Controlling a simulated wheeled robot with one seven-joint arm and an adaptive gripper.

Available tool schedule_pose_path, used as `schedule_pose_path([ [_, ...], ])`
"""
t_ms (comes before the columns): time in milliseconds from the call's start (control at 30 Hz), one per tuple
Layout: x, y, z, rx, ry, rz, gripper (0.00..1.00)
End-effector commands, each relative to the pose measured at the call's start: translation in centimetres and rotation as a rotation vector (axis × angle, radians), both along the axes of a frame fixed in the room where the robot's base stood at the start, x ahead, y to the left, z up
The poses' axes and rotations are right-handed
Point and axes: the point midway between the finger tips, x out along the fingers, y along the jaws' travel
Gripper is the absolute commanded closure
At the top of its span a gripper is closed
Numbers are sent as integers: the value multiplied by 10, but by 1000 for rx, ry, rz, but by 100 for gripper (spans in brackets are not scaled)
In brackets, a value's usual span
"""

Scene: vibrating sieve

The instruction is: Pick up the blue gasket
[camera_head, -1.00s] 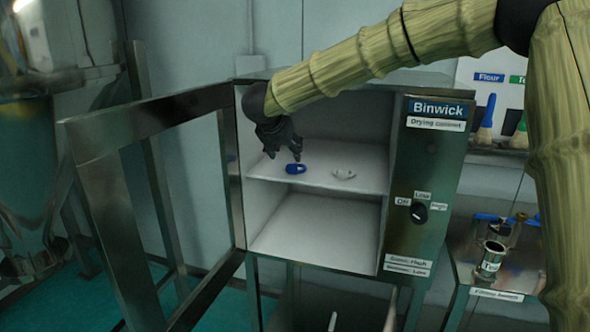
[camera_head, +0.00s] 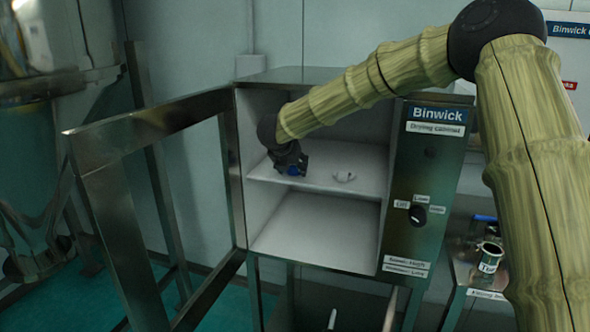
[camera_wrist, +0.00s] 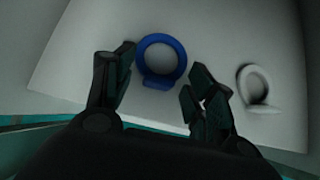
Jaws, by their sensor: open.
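The blue gasket (camera_wrist: 180,77) is a ring with a small tab and lies on the upper white shelf (camera_head: 325,183) of the drying cabinet. The ring lies between and slightly beyond the fingertips. I cannot tell whether a finger touches it.
A white gasket (camera_wrist: 254,90) lies on the same shelf to the right; it also shows in the head view (camera_head: 344,177). The cabinet door (camera_head: 105,225) stands open at the left. The cabinet's control panel (camera_head: 428,190) is at the right. The lower compartment looks empty.

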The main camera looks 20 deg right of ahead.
Motion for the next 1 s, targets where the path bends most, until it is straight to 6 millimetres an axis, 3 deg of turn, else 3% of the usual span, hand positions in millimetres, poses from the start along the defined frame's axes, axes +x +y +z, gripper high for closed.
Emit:
schedule_pose_path([
  [167, 0, 0, 0, 0, 0, 0, 46],
  [300, 0, 0, 0, 0, 0, 0, 72],
  [400, 0, 0, 0, 0, 0, 0, 85],
  [767, 0, 0, 2, 0, 0, 0, 85],
  [1000, 0, 0, 25, 1, -3, -1, 85],
])
